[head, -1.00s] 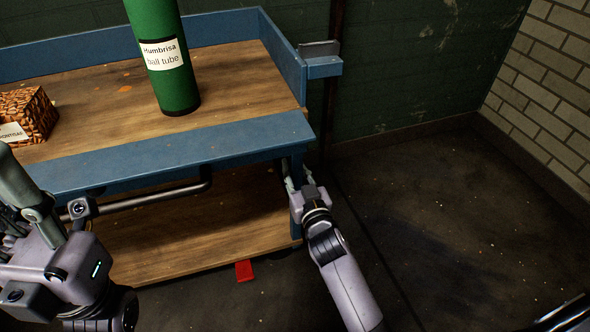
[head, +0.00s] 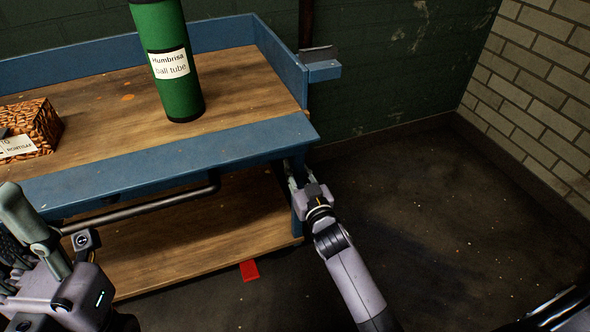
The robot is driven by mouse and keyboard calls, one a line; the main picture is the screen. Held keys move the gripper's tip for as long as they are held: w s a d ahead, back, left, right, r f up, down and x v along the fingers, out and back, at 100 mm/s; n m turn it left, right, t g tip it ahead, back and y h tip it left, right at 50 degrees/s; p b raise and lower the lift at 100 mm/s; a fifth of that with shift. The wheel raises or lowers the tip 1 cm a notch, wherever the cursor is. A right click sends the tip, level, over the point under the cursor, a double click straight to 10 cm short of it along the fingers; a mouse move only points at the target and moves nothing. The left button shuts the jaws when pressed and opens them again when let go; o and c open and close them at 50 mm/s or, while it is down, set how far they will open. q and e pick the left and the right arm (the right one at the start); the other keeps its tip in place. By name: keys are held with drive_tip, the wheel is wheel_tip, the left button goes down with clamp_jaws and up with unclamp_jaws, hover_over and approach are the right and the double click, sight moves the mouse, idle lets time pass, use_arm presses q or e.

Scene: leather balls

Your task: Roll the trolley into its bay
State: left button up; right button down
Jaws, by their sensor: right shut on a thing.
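The trolley (head: 205,150) is a blue frame with a wooden top and a wooden lower shelf (head: 190,240). It fills the left and middle of the head view. A dark bar (head: 150,208) runs below its front edge. No marked bay can be made out.
A green ball tube (head: 172,95) stands upright on the top, with a patterned box (head: 40,122) to its left. A red tab (head: 250,271) shows under the lower shelf. Clear floor (head: 430,220) lies right of the trolley, up to the brick wall (head: 535,90).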

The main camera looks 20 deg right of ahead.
drive_tip(key=shift+d, duration=0.1)
drive_tip(key=c, duration=1.3)
unclamp_jaws()
drive_tip(key=shift+s+f, duration=0.1)
drive_tip(key=shift+s, duration=0.2)
drive_tip(key=s, duration=1.1)
drive_tip(key=shift+s, duration=0.25)
